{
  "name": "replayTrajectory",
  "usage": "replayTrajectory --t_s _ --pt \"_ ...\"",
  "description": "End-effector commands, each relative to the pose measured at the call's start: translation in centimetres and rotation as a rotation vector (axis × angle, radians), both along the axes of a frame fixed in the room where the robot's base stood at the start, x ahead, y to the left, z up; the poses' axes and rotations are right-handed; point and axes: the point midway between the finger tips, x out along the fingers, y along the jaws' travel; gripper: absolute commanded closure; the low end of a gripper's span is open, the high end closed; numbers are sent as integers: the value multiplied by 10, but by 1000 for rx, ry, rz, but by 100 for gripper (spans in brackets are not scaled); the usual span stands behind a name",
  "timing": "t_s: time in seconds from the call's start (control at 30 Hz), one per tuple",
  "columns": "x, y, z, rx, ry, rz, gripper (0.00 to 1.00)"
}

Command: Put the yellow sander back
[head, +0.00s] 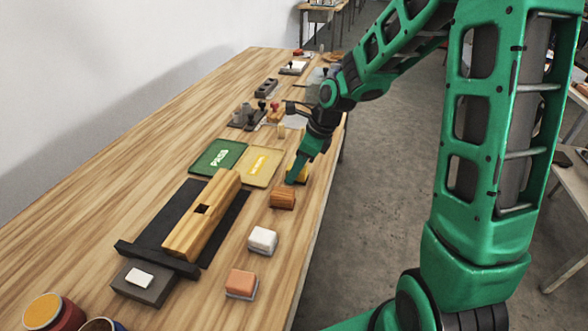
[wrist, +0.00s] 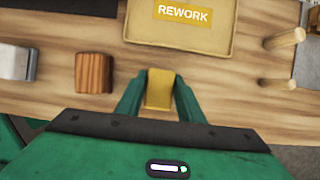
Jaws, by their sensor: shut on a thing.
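The yellow sander (head: 299,167) is a small yellow block near the right edge of the wooden table, partly hidden by my green fingers. In the wrist view the yellow sander (wrist: 159,92) sits between both fingertips. My gripper (wrist: 160,80) is shut on it, pointing down at the table; it also shows in the head view (head: 297,173). I cannot tell whether the sander touches the table. A brown wooden block (head: 283,198), a white block (head: 263,240) and a salmon block (head: 241,283) stand in a row along the same edge, nearer the camera.
The yellow REWORK tray (head: 263,180) and green PASS tray (head: 205,169) lie left of my gripper. A long wooden workpiece (head: 190,232) with a square hole rests on a dark mat (head: 174,212). Wooden pegs (wrist: 288,38) stand at right in the wrist view. Jars stand at the near left.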

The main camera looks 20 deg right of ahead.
Motion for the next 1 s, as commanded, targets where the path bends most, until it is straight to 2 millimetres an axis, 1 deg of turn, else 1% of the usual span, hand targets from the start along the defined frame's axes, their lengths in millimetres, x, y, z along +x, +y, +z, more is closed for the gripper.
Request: replayTrajectory --t_s 0.1,0.13,0.17,0.2,0.47,0.57,0.63,0.77,1.0 --pt "0 0 -2 1 1 -1 87" --pt "0 0 -2 1 1 -1 64" --pt "0 0 -2 0 0 -1 56" --pt "0 0 -2 0 0 -1 47" --pt "0 0 -2 0 0 -1 47" --pt "0 0 1 0 -1 0 47" --pt "-1 -2 7 0 -3 -1 47" --pt "-5 -9 24 -2 -4 -3 47" --pt "-16 -24 69 -1 -5 -4 47"
